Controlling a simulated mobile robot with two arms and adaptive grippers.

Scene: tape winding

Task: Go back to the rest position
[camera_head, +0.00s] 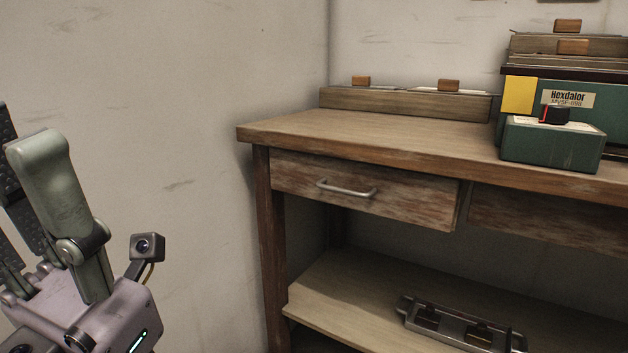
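My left gripper (28,150) is at the far left of the head view, pointing up in front of the bare wall. Grey-green finger links and dark pads show, partly cut off by the left edge. I cannot tell whether its fingers are open or shut. No object shows in its visible part. It is well to the left of the wooden workbench (400,145) and apart from it. My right gripper is not in view.
A drawer (365,190) with a metal handle is closed under the bench top. A green box (552,145) stands on the bench at right. A low wooden ledge (405,104) runs along the back. A metal rack (460,325) lies on the lower shelf (340,290).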

